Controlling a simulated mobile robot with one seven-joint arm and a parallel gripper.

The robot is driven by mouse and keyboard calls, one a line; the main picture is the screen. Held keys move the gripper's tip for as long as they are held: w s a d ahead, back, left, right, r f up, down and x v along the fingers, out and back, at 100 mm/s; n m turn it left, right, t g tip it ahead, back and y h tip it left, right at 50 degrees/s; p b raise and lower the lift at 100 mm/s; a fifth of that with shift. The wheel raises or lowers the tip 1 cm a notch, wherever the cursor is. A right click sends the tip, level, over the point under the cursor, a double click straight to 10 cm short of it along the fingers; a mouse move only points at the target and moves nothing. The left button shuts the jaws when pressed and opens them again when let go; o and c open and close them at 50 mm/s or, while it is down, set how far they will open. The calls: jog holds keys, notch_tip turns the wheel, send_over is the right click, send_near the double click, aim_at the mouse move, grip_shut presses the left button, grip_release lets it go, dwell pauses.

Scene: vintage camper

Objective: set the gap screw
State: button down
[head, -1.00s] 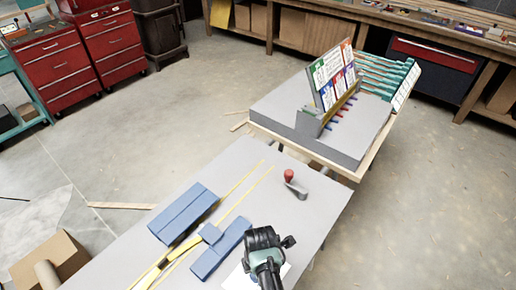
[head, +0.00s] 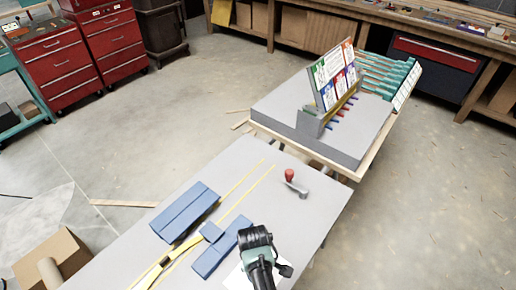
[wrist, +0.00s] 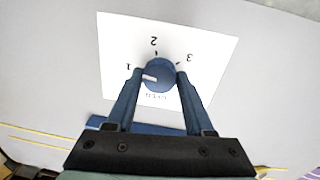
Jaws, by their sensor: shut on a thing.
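A round blue knob (wrist: 160,72) sits on a white card (wrist: 210,50) printed with the numbers 1, 2 and 3 around it. Smaller lettering below the knob is too upside-down and blurred to read surely. A white pointer mark on the knob points left, a little below the 1. My gripper (wrist: 160,70) has one finger on each side of the knob and is shut on it. In the head view, my gripper (head: 256,240) is over the grey table's near right part, and the card (head: 236,279) shows partly beside it; the knob is hidden there.
Blue blocks (head: 186,212) and yellow lines (head: 232,205) lie left of my gripper on the grey table (head: 290,225). A red-topped crank (head: 291,177) stands farther back. A second table (head: 370,128) carries an upright coloured board (head: 334,76). The floor right of the tables is clear.

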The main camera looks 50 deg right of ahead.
jog(key=m, duration=0.3)
jog(key=shift+m, duration=0.4)
jog(key=m, duration=0.3)
jog(key=shift+m+g, duration=0.3)
jog(key=m, duration=0.6)
jog(key=shift+w+b, duration=0.1)
jog(key=shift+b, duration=0.3)
jog(key=m, duration=0.6)
jog(key=shift+m+y, duration=0.4)
jog(key=m, duration=0.6)
jog(key=shift+w+b, duration=0.1)
jog(key=shift+b, duration=0.2)
jog(key=shift+d+m, duration=0.1)
jog(key=shift+m, duration=0.2)
jog(key=shift+c, duration=1.4)
grip_release()
